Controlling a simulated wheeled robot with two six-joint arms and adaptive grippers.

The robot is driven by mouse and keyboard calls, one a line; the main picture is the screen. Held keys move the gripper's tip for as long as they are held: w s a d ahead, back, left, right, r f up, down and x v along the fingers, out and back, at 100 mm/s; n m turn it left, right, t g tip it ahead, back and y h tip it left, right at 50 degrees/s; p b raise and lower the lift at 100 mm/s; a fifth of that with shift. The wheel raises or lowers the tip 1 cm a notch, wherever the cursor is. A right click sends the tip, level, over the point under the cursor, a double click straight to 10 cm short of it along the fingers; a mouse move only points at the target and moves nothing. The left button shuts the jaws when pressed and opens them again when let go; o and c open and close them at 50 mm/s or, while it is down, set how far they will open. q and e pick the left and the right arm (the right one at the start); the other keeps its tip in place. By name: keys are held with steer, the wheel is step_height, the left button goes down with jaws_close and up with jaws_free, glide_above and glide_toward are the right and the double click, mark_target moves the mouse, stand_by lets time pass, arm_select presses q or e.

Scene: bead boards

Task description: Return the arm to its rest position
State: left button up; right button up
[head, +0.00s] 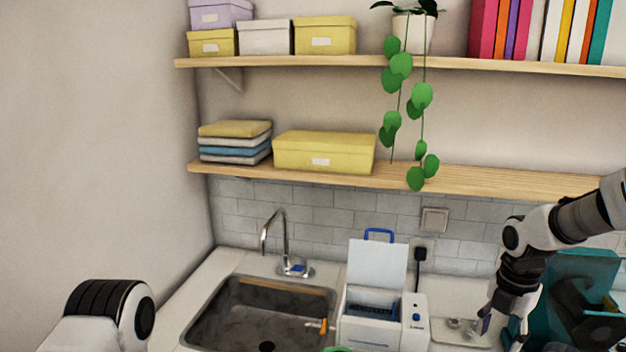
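My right arm comes in from the right in the head view. Its dark gripper (490,325) points down over the right part of the counter, close to a small pale plate-like item (455,330). I cannot tell whether its fingers are apart or hold anything. At the lower left only a white and black link of my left arm shows; its gripper is out of view.
A sink (225,310) with a tap (283,240) is in the counter. A white device (415,320) with its lid raised stands right of it. A teal object (585,270) is behind my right arm. Shelves hold boxes and a trailing plant (415,95).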

steer(key=s+a+f+g+b, duration=0.2)
steer(key=s+f+g, duration=0.15)
steer(key=f, duration=0.95)
steer(key=s+a+f+m+b, duration=0.2)
steer(key=s+a+f+m, duration=0.2)
steer(key=s+f+m, duration=0.75)
steer(key=s+a+f+m+b, duration=0.2)
steer(key=s+a+f+m, duration=0.3)
steer(key=s+f, duration=1.1)
arm_select(q)
step_height(320, 180, down, 6)
steer(key=shift+f, duration=0.15)
arm_select(e)
steer(key=r+m+t, duration=0.1)
steer(key=m, duration=0.2)
steer(key=w+d+r+m+t, duration=0.1)
steer(key=m, duration=0.1)
steer(key=w+r+m+t, duration=0.1)
steer(key=m, duration=0.2)
steer(key=shift+d+r+m+t, duration=0.15)
steer(key=shift+d+m+t, duration=0.1)
steer(key=shift+d+m, duration=0.1)
arm_select(q)
steer(key=shift+s, duration=0.1)
